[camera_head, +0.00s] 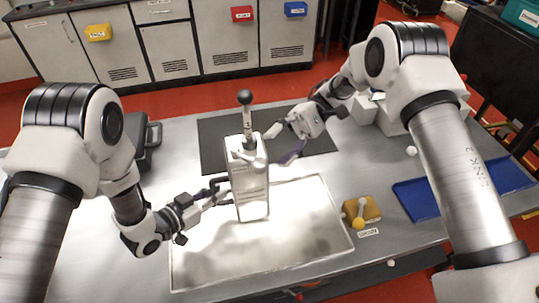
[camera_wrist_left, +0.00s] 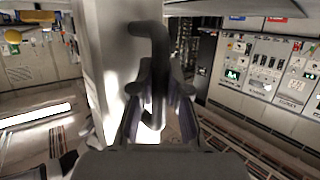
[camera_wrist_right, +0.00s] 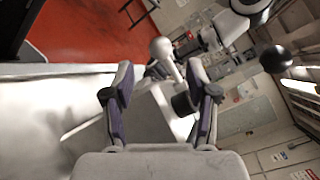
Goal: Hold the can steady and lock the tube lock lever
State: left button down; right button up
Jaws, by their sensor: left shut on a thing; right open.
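The can (camera_head: 251,190) is a tall pale metal box standing upright on the bright panel of the bench. A tube with a black ball on top (camera_head: 245,97) rises from it. My left gripper (camera_head: 222,190) is shut on the can's dark bent handle (camera_wrist_left: 158,70) at its left side. My right gripper (camera_head: 280,145) is open beside the can's top, right of the tube. In the right wrist view, a pale round-ended lever (camera_wrist_right: 163,52) shows between the open fingers (camera_wrist_right: 160,78), apparently untouched. Whether it is locked I cannot tell.
A yellow block with a small lever (camera_head: 372,210) sits right of the panel (camera_head: 300,235). A blue tray (camera_head: 420,202) lies further right. A dark mat (camera_head: 215,135) lies behind the can, a dark case (camera_head: 148,140) at the left. The panel's front is clear.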

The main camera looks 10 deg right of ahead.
jog(key=m+t+y, duration=0.3)
jog(key=m+t, duration=0.1)
jog(key=t, duration=0.2)
send_near(258, 165)
jog(key=x, duration=0.3)
jog(key=f+x, duration=0.1)
jog(key=x, duration=0.5)
jog(key=shift+w+a+f, duration=0.2)
jog(key=shift+a+f, duration=0.05)
jog(key=shift+a, duration=0.2)
jog(key=shift+c, duration=0.3)
grip_shut()
